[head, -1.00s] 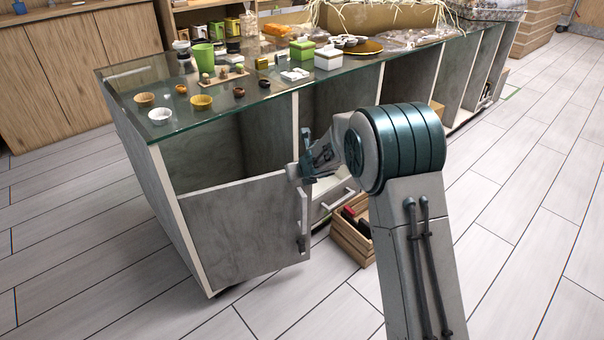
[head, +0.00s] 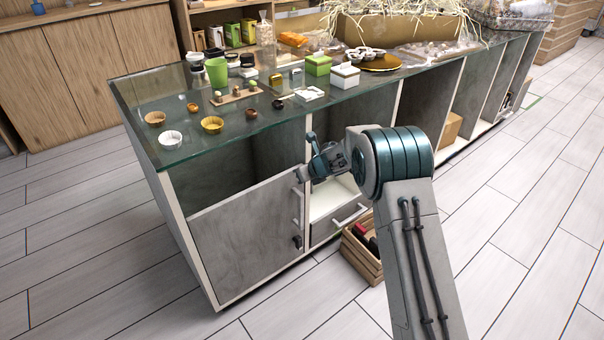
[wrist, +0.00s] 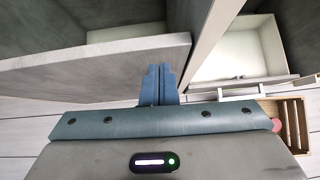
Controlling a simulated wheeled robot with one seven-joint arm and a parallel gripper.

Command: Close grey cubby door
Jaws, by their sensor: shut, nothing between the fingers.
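The grey cubby door (head: 244,237) is on the lower front of the near left cubby. It looks nearly flush with the cabinet frame in the head view. Its handle (head: 297,206) is on the right edge. My gripper (head: 306,175) is at the top right corner of the door. In the wrist view, my gripper (wrist: 160,72) is shut and empty, its fingers at the end of the door's top edge (wrist: 95,62). A gap shows between the door and the upright post (wrist: 208,45). I cannot tell whether the fingers touch the door.
The glass countertop (head: 140,110) above holds bowls, a green cup and boxes.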

